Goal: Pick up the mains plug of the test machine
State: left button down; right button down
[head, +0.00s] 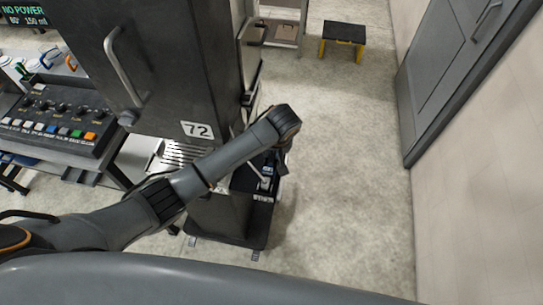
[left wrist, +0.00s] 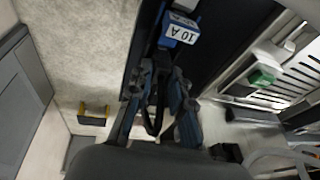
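The test machine is the tall dark grey cabinet marked 72 (head: 150,60) on the left in the head view. A small blue and white block labelled 10 A (left wrist: 181,29) shows at the top of the left wrist view, against a dark panel; I cannot tell whether it is the mains plug or its holder. My left gripper (head: 268,168) is beside the machine's lower right side, mostly hidden by its own wrist. In the left wrist view its fingers are apart, short of the block, with a thin black loop, perhaps cable, between them. My right gripper is out of view.
A display reading NO POWER (head: 22,14) is at top left, above a control panel with coloured buttons (head: 62,125). A black and yellow step stool (head: 343,34) stands at the back. The floor to the right is clear up to the wall and grey door (head: 450,70).

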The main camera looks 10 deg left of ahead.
aim_at(273, 154)
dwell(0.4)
pick_arm(q)
jog(key=shift+w+r+b, duration=0.15)
jog(key=shift+r+b, duration=0.5)
jog(key=shift+r, duration=0.1)
jog(key=shift+r+b, duration=0.6)
jog(key=shift+r, duration=0.15)
jog(key=s+d+r+p, duration=0.2)
jog(key=s+r, duration=0.8)
jog(key=s, duration=0.4)
jog(key=shift+d, duration=0.2)
jog(key=shift+d+r, duration=0.1)
jog(key=shift+r, duration=0.55)
jog(key=shift+r, duration=0.35)
